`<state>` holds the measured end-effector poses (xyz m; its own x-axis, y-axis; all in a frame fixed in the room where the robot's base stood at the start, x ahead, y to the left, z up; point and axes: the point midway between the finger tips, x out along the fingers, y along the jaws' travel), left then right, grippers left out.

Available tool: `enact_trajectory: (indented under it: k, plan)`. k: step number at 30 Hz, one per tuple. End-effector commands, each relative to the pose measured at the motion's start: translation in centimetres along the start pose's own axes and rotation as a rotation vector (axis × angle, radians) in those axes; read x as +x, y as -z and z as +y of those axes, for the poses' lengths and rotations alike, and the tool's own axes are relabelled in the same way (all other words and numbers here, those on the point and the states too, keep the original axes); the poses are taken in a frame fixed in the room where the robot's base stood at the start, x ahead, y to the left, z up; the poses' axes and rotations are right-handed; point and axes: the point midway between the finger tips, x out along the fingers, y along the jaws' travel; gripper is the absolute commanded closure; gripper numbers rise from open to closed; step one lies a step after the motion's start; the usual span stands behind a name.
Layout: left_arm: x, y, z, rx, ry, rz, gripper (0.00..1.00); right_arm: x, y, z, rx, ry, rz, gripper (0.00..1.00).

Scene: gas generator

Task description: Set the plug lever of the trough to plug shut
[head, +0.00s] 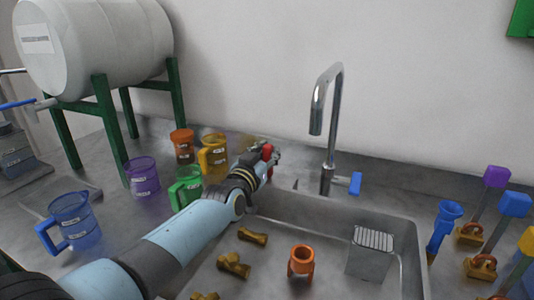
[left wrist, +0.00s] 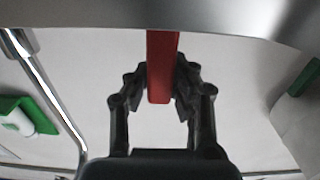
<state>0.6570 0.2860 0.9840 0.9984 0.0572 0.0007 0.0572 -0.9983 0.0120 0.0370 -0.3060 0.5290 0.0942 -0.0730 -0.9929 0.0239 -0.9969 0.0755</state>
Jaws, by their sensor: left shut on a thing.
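The red plug lever (left wrist: 162,65) hangs between the two black fingers of my left gripper (left wrist: 160,92) in the left wrist view. The fingers are closed on both its sides. In the head view only a small red part of the lever (head: 267,150) shows beside my left gripper (head: 272,157), at the back left corner of the metal trough (head: 345,208). The trough's plug is not clearly visible. My right gripper is not in view.
A chrome tap (head: 336,130) with a blue handle (head: 355,183) stands right of my left gripper. Orange (head: 182,145), yellow (head: 213,153), green (head: 186,187), purple (head: 142,177) and blue (head: 75,220) jugs stand left. Brass fittings (head: 233,265) lie in the trough.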

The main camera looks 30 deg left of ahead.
Motion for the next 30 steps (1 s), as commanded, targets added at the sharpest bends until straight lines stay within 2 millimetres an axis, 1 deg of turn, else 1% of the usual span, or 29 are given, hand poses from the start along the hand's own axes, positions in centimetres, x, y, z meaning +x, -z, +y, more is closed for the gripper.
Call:
enact_trajectory:
  k: [8,9,14,15,23,26,29,30]
  plan:
    - [-0.1,-0.2,0.0,-0.007,0.000,-0.005,1.00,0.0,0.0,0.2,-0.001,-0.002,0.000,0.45]
    - [-0.1,-0.2,0.0,-0.007,0.000,-0.005,0.77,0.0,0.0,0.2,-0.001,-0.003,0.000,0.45]
    - [-0.1,-0.1,0.0,-0.005,0.000,-0.003,0.56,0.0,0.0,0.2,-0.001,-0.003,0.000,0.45]
    - [0.0,-0.1,0.0,-0.005,0.000,-0.003,0.54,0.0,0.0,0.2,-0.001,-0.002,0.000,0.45]
    - [-0.2,-0.1,0.0,-0.003,0.000,-0.002,0.54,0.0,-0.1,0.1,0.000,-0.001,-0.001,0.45]
    - [-1.0,-0.2,0.0,-0.004,0.001,-0.002,0.54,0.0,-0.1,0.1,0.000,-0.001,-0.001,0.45]
    - [-2.7,-0.2,0.0,-0.005,0.000,-0.003,0.54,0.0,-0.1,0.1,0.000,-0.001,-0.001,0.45]
    - [-3.6,-0.2,0.0,-0.006,0.000,-0.004,0.54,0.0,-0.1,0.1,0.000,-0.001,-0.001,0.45]
